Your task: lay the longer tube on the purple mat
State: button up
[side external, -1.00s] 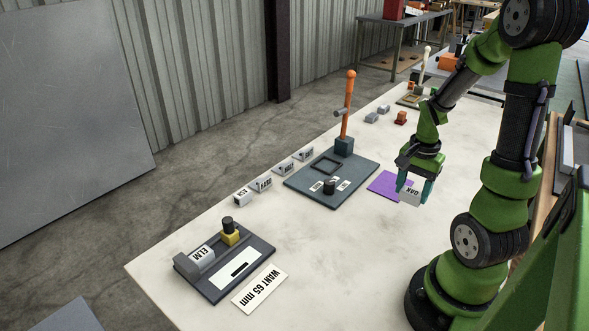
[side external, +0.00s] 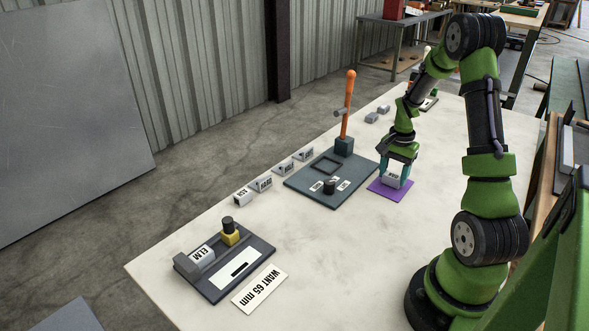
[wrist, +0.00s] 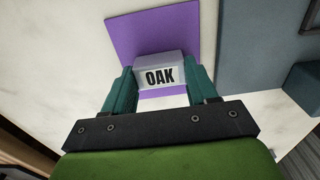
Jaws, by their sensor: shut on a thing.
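My gripper (side external: 394,176) is shut on a pale grey piece labelled OAK (wrist: 159,75), one green finger on each side of it. In the side view the OAK piece (side external: 391,171) is partly hidden by the fingers. It is over the purple mat (side external: 378,190). In the wrist view the mat (wrist: 135,35) shows beyond and around it; I cannot tell whether the piece touches the mat. A grey piece labelled ELM (side external: 202,255) lies on a dark fixture (side external: 219,287) at the front left. I cannot compare the two lengths surely.
A card reading WANT 65 mm (side external: 260,291) lies beside the fixture. A dark plate (side external: 305,187) with an orange-handled lever (side external: 347,105) stands left of the mat. Several labelled grey pieces (side external: 262,184) line the table's left edge. The table front right of centre is clear.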

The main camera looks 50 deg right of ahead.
aim_at(393, 176)
jog(key=o, duration=1)
jog(key=shift+f, duration=0.1)
jog(key=shift+o, duration=0.2)
notch_tip(393, 176, up, 12)
jog(key=w+a+r+n+t, duration=0.2)
jog(key=a+r+n, duration=0.15)
jog(key=a, duration=0.45)
jog(key=w+a+r+n+t, duration=0.15)
jog(key=a+r, duration=0.25)
jog(key=a, duration=0.4)
jog(key=s+a+r+n+t+y, duration=0.1)
jog(key=s+a+n+t, duration=0.1)
jog(key=a, duration=0.6)
jog(key=s+a+r+n+t+y, duration=0.1)
jog(key=s+a+r+n, duration=0.1)
jog(key=s+a+n, duration=0.2)
jog(key=a+n, duration=0.3)
jog(key=a, duration=0.2)
jog(key=shift+s+a+r+t, duration=0.15)
jog(key=shift+s+t, duration=0.1)
jog(key=shift+t, duration=0.1)
